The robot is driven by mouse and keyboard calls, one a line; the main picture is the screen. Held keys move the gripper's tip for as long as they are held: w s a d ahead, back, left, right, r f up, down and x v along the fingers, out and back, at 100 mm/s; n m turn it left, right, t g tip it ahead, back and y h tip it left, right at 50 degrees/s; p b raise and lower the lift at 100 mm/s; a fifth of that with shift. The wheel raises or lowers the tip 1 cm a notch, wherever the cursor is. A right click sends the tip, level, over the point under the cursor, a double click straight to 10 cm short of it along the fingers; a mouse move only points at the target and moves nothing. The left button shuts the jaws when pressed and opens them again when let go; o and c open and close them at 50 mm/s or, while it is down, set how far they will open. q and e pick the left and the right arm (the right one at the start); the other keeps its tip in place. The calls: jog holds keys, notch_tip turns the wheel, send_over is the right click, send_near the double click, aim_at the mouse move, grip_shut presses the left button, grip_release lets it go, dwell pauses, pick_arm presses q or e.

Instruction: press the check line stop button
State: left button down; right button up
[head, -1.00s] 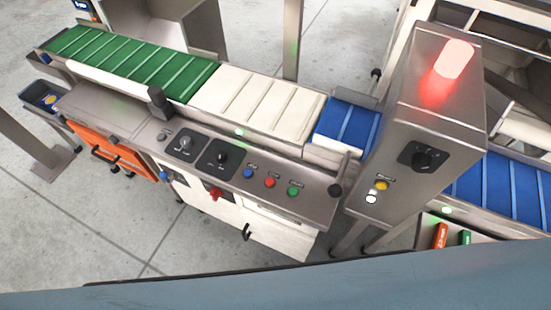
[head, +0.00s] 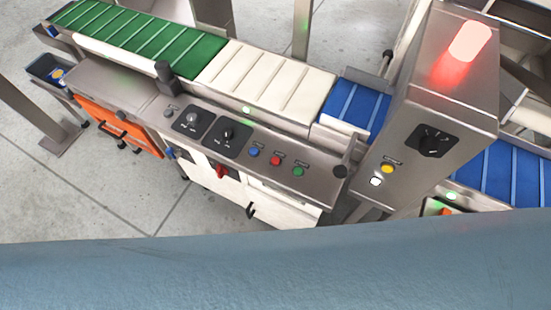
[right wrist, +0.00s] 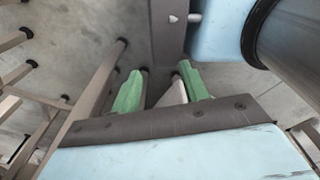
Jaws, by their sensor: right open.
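A steel control panel (head: 318,181) runs along the front of the conveyor line. It carries a blue button (head: 254,152), a red button (head: 276,160) and a green button (head: 299,171) in a row; their small labels are unreadable. A red knob-like control (head: 221,171) sits lower on the front. A yellow button (head: 387,169) and a white lit button (head: 376,181) are on the tall steel housing. My right gripper (right wrist: 160,88) shows in the right wrist view with its green fingers apart and nothing clearly between them. Neither gripper shows in the head view.
Two black dials (head: 193,120) and (head: 227,133) sit left of the buttons. The belts are green (head: 150,38), white (head: 265,80) and blue (head: 355,102). A lit red beacon (head: 469,41) tops the housing. A blue-grey surface fills the head view's bottom.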

grip_shut()
dwell(1.5)
